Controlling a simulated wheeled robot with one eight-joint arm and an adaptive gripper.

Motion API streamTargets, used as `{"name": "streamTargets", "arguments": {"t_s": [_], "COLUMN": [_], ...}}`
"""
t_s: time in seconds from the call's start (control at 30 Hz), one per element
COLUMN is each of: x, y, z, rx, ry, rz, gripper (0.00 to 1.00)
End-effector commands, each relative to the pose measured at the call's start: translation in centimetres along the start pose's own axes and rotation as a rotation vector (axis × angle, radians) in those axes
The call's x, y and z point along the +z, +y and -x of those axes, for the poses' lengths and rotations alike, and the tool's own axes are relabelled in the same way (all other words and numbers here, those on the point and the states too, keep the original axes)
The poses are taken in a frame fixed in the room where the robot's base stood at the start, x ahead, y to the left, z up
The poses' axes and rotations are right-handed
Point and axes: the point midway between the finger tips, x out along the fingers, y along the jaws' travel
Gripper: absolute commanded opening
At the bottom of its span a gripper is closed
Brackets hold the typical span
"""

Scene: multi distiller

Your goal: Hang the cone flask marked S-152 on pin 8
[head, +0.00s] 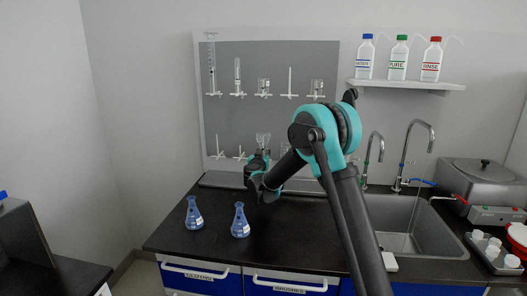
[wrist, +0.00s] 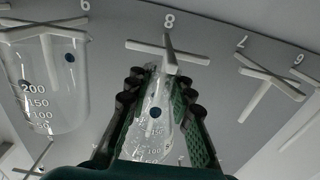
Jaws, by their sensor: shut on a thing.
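In the wrist view my gripper (wrist: 160,98) is shut on a clear glass flask (wrist: 150,125) with a blue dot and volume marks. I cannot read S-152 on it. The flask is upside down, its narrow neck close to the white cross-shaped base of pin 8 (wrist: 168,48). The wrist picture is upside down relative to the board. I cannot tell whether the neck is around the pin or only beside it. In the head view the flask (head: 263,139) shows above my gripper (head: 260,157), at the board's lower row; pin 8 is hidden there.
A glass beaker (wrist: 45,85) hangs on the adjacent pin, close by. The empty pin 7 (wrist: 268,75) is on the other side. Two blue flasks (head: 194,214) (head: 240,221) stand on the black counter (head: 175,238). A sink (head: 402,225) lies to the right.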

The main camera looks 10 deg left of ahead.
Motion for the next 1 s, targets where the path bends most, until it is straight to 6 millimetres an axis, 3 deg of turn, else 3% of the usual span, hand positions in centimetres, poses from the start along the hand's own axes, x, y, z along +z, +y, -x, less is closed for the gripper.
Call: {"name": "streamTargets", "arguments": {"t_s": [0.47,0.5,0.67,1.0], "x": [0.71,0.71,0.71,0.71], "y": [0.01,0.01,0.01,-0.01], "z": [0.01,0.01,0.01,0.14], "rx": [0.0,0.0,0.0,0.0], "ry": [0.0,0.0,0.0,0.0], "rz": [0.0,0.0,0.0,0.0], "gripper": [0.0,0.24,0.44,0.46]}}
